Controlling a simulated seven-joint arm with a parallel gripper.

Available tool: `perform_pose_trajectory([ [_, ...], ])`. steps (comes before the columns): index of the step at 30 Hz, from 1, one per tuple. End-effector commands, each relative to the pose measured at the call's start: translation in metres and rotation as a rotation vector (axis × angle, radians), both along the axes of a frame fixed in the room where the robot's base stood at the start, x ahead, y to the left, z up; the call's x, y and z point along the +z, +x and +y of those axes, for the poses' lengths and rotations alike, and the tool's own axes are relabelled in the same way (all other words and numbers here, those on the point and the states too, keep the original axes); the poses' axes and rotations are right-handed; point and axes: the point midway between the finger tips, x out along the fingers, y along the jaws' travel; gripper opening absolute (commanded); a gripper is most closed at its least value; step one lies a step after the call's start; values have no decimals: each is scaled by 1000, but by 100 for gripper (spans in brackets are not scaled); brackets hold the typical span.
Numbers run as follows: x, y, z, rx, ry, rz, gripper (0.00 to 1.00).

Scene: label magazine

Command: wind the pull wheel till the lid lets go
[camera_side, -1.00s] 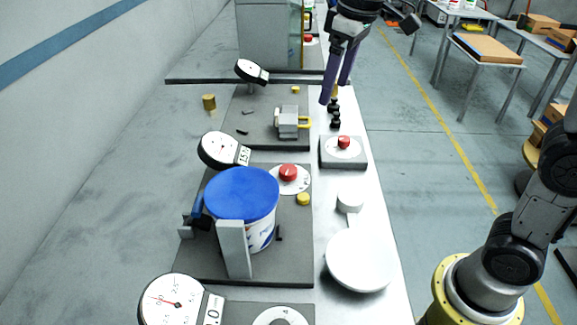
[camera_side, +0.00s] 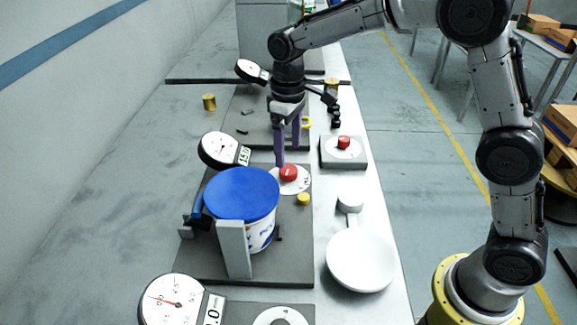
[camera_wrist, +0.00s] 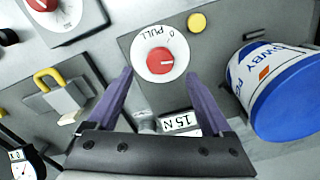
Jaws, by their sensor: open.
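The pull wheel is a red knob (camera_side: 289,172) on a white round dial, just behind the tub. In the wrist view the knob (camera_wrist: 160,61) sits beyond my fingertips, roughly centred between them, with "PULL" on its dial. The blue lid (camera_side: 243,190) is on the white tub (camera_side: 262,236), which stands behind a grey upright. In the wrist view the lid (camera_wrist: 290,105) is at the right. My gripper (camera_side: 288,152) is open and empty, pointing down close to the wheel. I cannot tell whether a finger touches it.
A dial gauge (camera_side: 219,150) with a digital readout stands left of the wheel; the wrist view readout (camera_wrist: 180,122) shows "15 N". A brass cylinder (camera_side: 303,199) sits beside the dial. A padlock-like block with a yellow shackle (camera_wrist: 58,92), another red knob (camera_side: 344,142) and a white pan (camera_side: 360,260) are nearby.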

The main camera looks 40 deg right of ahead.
Motion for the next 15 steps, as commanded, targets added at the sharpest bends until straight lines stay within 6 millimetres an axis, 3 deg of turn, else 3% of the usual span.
perform_pose_trajectory([
  [6, -39, -1, 0, 0, 0, 4, 84],
  [15, -60, 0, 0, 0, 0, 1, 84],
])
